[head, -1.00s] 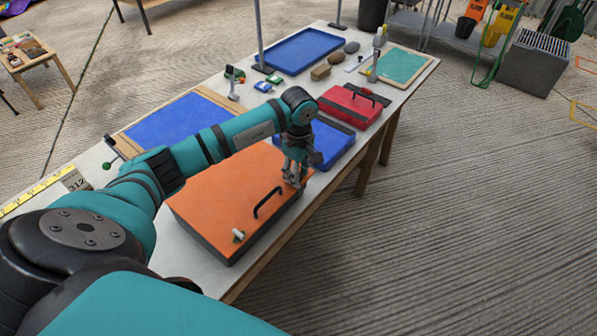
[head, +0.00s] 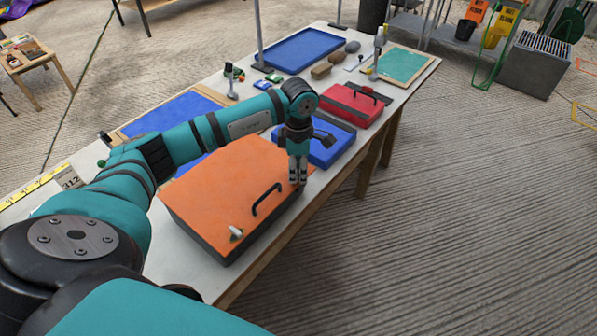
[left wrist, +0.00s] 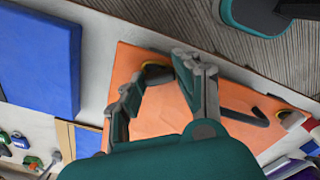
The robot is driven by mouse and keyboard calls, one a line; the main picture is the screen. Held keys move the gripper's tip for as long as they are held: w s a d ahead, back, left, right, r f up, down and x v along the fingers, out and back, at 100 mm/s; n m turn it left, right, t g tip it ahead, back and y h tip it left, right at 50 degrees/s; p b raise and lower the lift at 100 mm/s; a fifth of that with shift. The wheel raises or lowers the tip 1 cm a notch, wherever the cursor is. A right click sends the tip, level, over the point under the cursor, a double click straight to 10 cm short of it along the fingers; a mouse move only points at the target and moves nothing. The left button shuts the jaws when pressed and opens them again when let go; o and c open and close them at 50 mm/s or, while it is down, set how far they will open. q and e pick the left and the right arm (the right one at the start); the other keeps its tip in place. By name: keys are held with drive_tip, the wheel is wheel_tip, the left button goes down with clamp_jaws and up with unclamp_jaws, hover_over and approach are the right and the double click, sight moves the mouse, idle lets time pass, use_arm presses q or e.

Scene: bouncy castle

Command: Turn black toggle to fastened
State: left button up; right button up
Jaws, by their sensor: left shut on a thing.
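The orange case (head: 225,180) lies on the long table with its black handle (head: 267,199) along its front side. My left gripper (head: 298,182) points down at the case's far right corner. In the left wrist view its fingers (left wrist: 160,72) are closed around a small dark toggle with yellow on it (left wrist: 155,74) at the edge of the orange case (left wrist: 150,110). In the head view the gripper hides this toggle. A second, pale latch (head: 236,233) is at the near end of the case; it also shows in the left wrist view (left wrist: 292,119).
A blue case (head: 330,143) lies just beyond the gripper, with a red case (head: 352,104) behind it. A blue panel (head: 165,115) is on the table behind my arm.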

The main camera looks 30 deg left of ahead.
sight(298, 170)
use_arm(q)
drive_tip(key=n+b, duration=0.1)
drive_tip(key=n, duration=0.4)
drive_tip(key=shift+n, duration=0.3)
drive_tip(key=n+b, duration=0.1)
drive_tip(key=n, duration=0.3)
drive_tip(key=shift+n, duration=0.4)
drive_tip(key=shift+r+n, duration=0.1)
drive_tip(key=shift+n, duration=0.2)
drive_tip(key=o, duration=1.1)
drive_tip(key=shift+o, duration=0.2)
wheel_tip(298, 170, up, 12)
